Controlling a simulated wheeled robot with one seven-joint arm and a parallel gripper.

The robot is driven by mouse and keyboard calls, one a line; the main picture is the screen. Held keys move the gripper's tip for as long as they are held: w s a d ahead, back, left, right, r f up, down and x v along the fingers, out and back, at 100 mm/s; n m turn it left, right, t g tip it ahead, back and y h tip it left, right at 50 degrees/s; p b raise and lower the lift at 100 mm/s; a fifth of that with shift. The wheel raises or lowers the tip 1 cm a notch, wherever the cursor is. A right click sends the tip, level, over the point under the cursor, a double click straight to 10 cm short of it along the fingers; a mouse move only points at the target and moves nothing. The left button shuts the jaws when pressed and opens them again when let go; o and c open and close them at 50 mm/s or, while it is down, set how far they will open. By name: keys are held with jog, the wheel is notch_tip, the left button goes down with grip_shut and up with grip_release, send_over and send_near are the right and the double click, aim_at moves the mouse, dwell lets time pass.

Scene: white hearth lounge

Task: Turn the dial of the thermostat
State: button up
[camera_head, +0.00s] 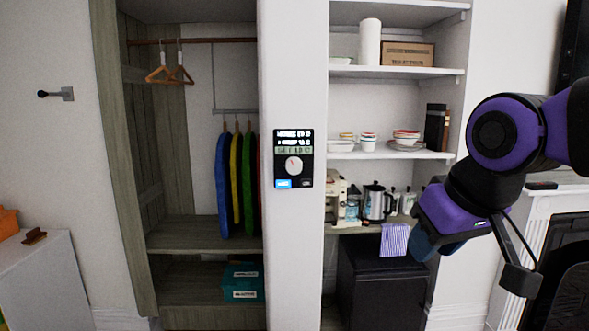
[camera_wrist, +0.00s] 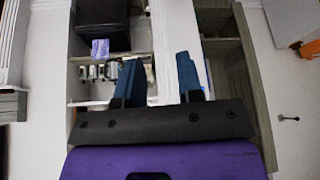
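The thermostat (camera_head: 307,150) is a black panel on the white wall strip between the wardrobe and the shelves in the head view. It has a lit text display at the top, a round white dial (camera_head: 293,165) in the middle and a blue patch at the lower left. My gripper (camera_head: 424,243) is to the right of the thermostat and lower in the picture, clear of it. In the wrist view my gripper (camera_wrist: 159,76) has its two blue fingers wide apart with nothing between them. I cannot make out the thermostat in the wrist view.
An open wardrobe (camera_head: 170,150) with hangers and coloured garments stands left of the thermostat. Shelves (camera_head: 395,71) with bowls, books and a kettle (camera_head: 376,203) are to its right. A fireplace (camera_head: 550,250) is at the far right. Nothing stands in front of the thermostat.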

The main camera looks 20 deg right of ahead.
jog(key=o, duration=0.6)
jog(key=shift+m+t+y, duration=0.3)
jog(key=shift+t+y, duration=0.1)
jog(key=shift+t, duration=0.3)
jog(key=w, duration=0.1)
jog(key=w+a, duration=0.1)
jog(key=w, duration=0.1)
jog(key=w+a, duration=0.1)
jog(key=w, duration=0.1)
jog(key=shift+w+a+r, duration=0.1)
jog(key=shift+r, duration=0.1)
jog(key=m+t+h, duration=0.4)
jog(key=m+t, duration=0.7)
jog(key=m, duration=0.1)
send_near(294, 168)
jog(key=w, duration=0.3)
jog(key=w+d, duration=0.1)
jog(key=w, duration=0.4)
jog(key=shift+w+d+r, duration=0.15)
jog(key=shift+w+d, duration=0.15)
jog(key=shift+w, duration=0.1)
jog(key=shift+c, duration=0.2)
jog(key=c, duration=0.9)
